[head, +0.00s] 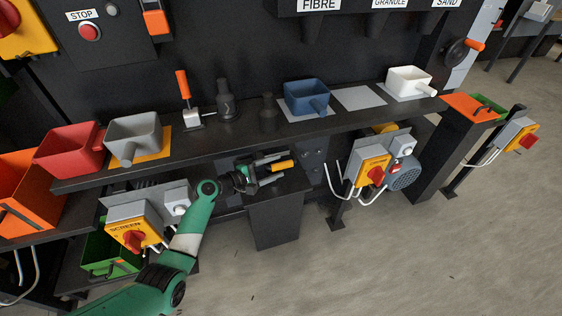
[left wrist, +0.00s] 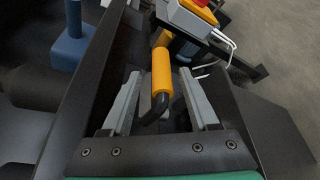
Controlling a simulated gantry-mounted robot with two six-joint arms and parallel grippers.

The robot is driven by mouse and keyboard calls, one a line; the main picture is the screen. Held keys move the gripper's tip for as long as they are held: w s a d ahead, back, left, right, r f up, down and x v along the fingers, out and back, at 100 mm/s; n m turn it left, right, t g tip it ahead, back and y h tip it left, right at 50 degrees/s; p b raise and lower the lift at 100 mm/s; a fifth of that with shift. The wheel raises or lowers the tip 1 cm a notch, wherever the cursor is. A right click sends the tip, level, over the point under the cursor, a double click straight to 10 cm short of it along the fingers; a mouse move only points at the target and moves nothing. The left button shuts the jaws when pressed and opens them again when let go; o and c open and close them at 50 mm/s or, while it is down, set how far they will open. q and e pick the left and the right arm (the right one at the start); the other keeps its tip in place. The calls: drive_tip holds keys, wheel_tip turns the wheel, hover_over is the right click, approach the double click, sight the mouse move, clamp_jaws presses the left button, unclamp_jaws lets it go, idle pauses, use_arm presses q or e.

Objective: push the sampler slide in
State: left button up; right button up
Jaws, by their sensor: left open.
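The sampler slide's handle is a yellow-orange grip (head: 283,165) that sticks out below the shelf's front edge in the head view. In the left wrist view the grip (left wrist: 161,72) shows with a black bent rod at its near end. My left gripper (head: 271,169) is open at this handle. In the left wrist view its two grey fingers (left wrist: 161,88) stand on either side of the grip, with gaps showing. I cannot tell whether either finger touches it. The slide's body is mostly hidden behind the gripper and under the shelf. My right gripper is not in view.
A dark box-like stand (head: 275,215) is just below the gripper. A yellow SCREEN switch box (head: 134,227) is to the left, and another switch box (head: 370,172) with a motor is to the right. Scoops stand on the shelf (head: 235,136) above. The floor in front is clear.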

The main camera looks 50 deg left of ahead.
use_arm(q)
drive_tip(key=p+v, duration=0.3)
drive_tip(key=v, duration=0.5)
drive_tip(key=shift+s+p, duration=0.25)
drive_tip(key=shift+p, duration=0.1)
drive_tip(key=shift+r, duration=0.1)
